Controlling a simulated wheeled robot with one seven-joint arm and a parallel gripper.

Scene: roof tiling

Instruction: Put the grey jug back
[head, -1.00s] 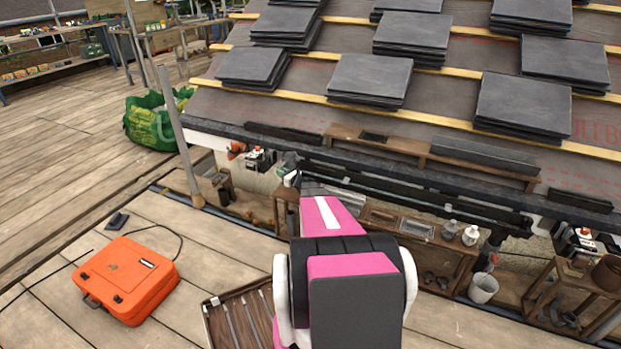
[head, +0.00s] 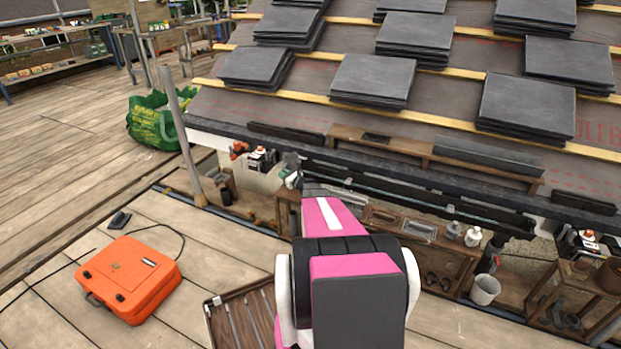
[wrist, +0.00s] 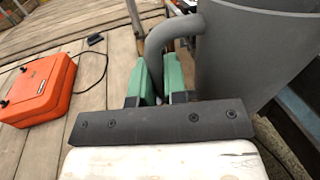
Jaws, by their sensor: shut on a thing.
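The grey jug (wrist: 245,60) fills the upper right of the wrist view, close to the camera. Its curved handle (wrist: 172,32) comes down between the two green fingers of my gripper (wrist: 163,78), which is shut on it. The jug's base and most of its far side are out of view. In the head view my gripper (head: 292,168) is small, in front of the eave at the left end of the roof, and the jug is hard to make out there, partly hidden by my arm.
A wooden shelf (head: 430,155) runs along the lower roof. Below the eave are a bench with trays (head: 412,230), white bottles (head: 472,236) and a white bucket (head: 485,289).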

